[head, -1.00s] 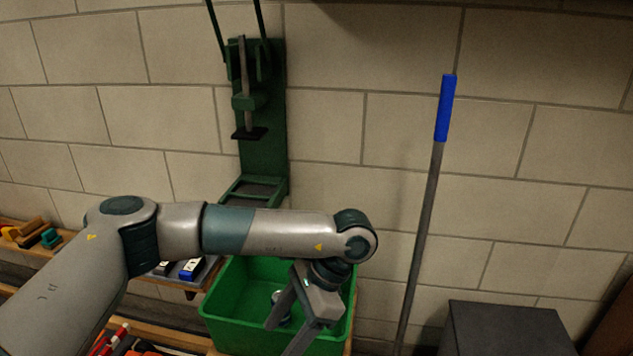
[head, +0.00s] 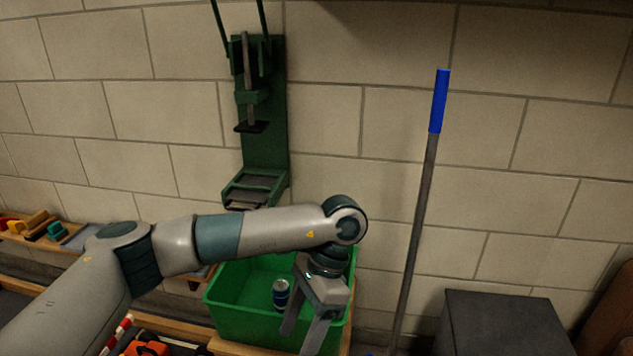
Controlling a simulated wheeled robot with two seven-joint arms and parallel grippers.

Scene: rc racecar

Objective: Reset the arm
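My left arm reaches in from the left across the lower middle of the head view. My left gripper (head: 303,330) points down at the right part of the green bin (head: 232,316), in front of it. Its two fingers are spread apart with nothing between them that I can see. A small can (head: 280,293) with a blue and silver surface stands inside the bin, left of the fingers. My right arm and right gripper are not in view.
A green press (head: 264,120) is mounted on the block wall behind the bin. A blue-handled pole (head: 439,100) leans on the wall to the right. A dark box (head: 500,322) stands at the lower right. Colored items (head: 40,226) lie on a shelf at left.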

